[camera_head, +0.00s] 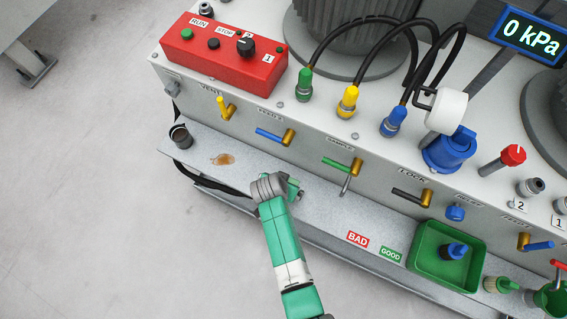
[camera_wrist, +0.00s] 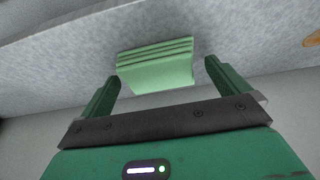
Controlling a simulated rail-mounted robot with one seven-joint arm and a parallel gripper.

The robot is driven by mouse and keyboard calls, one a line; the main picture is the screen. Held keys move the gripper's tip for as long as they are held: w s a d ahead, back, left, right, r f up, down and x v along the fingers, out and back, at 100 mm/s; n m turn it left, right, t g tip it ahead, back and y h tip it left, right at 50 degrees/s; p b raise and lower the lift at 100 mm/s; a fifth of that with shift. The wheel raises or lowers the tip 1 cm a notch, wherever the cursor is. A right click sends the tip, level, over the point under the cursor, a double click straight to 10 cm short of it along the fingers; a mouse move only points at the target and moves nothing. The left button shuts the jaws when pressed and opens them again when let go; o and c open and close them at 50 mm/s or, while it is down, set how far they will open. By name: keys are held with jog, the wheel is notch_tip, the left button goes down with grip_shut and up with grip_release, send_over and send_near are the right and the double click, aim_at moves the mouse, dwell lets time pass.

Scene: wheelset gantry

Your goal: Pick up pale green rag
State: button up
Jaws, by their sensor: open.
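The pale green rag (camera_wrist: 156,66) lies folded on the grey shelf in the wrist view, just beyond the fingertips and between their lines. My gripper (camera_wrist: 162,78) is open, with one green finger on either side and nothing between them.
The grey shelf (camera_head: 330,218) runs below the panel with levers. A brown stain (camera_head: 222,159) and a dark cup-like fitting (camera_head: 180,136) are to the left. BAD (camera_head: 357,239) and GOOD (camera_head: 391,254) labels and a green tray (camera_head: 418,262) are to the right.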

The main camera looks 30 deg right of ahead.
jog(key=c, duration=1)
jog(key=shift+r+p, duration=0.25)
jog(key=shift+p, duration=0.05)
notch_tip(320, 180, up, 3)
jog(key=shift+r+p, duration=0.2)
jog(key=shift+p, duration=0.95)
jog(key=s+r+p, duration=0.1)
jog(key=s+p, duration=0.4)
jog(key=s, duration=1.1)
jog(key=shift+d+p, duration=0.15)
jog(key=shift+p, duration=0.25)
jog(key=shift+r, duration=0.1)
